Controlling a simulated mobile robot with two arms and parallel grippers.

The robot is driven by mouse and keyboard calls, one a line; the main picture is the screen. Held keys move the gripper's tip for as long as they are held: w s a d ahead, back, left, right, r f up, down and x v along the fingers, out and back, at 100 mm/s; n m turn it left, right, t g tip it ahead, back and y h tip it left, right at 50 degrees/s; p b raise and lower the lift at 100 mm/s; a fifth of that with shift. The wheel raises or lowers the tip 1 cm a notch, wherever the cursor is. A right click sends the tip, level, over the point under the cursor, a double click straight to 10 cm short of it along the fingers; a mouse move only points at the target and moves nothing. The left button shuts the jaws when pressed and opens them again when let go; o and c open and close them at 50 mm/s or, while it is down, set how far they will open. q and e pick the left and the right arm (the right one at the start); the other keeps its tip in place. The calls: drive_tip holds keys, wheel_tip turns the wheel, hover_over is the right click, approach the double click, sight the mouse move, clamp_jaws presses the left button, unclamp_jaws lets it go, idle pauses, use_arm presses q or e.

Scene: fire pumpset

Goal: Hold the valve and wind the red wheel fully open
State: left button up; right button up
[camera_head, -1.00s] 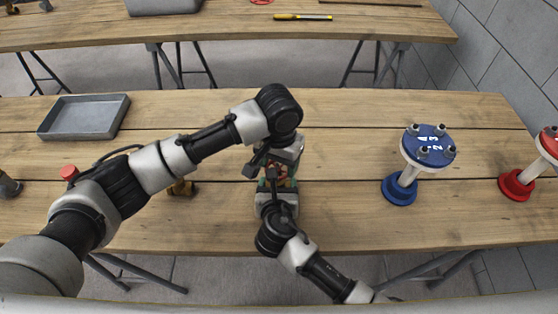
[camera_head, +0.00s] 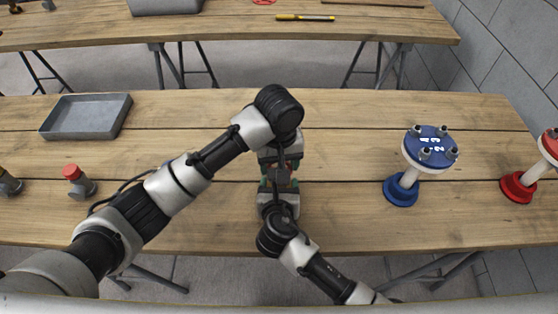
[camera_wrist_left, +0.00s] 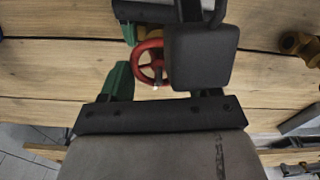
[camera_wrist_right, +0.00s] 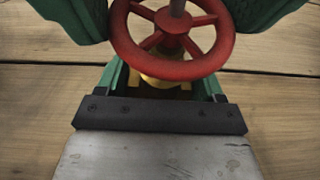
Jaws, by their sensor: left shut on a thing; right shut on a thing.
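The red wheel (camera_wrist_right: 172,45) fills the upper middle of the right wrist view, with its spindle through the hub. The brass valve body (camera_wrist_right: 165,80) shows just under it, between green-padded fingers. My right gripper (camera_head: 279,194) is shut on the valve body from the near side. My left gripper (camera_head: 280,168) comes in from the far side and is shut on the wheel, its contact partly hidden. The wheel also shows in the left wrist view (camera_wrist_left: 148,62), beside a green finger pad. In the head view the grippers hide most of the valve.
A grey tray (camera_head: 86,117) lies at the back left of the wooden table. A red-topped fitting (camera_head: 76,181) and a brass one (camera_head: 8,183) stand at the left. A blue flanged stand (camera_head: 420,160) and a red one (camera_head: 522,185) stand at the right.

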use_arm(q)
drive_tip(key=shift+w+r, duration=0.1)
idle(0.3)
drive_tip(key=o, duration=0.9)
drive_tip(key=shift+o, duration=0.2)
wheel_tip(320, 180, up, 12)
use_arm(e)
drive_tip(key=shift+r, duration=0.1)
drive_tip(key=o, duration=1.3)
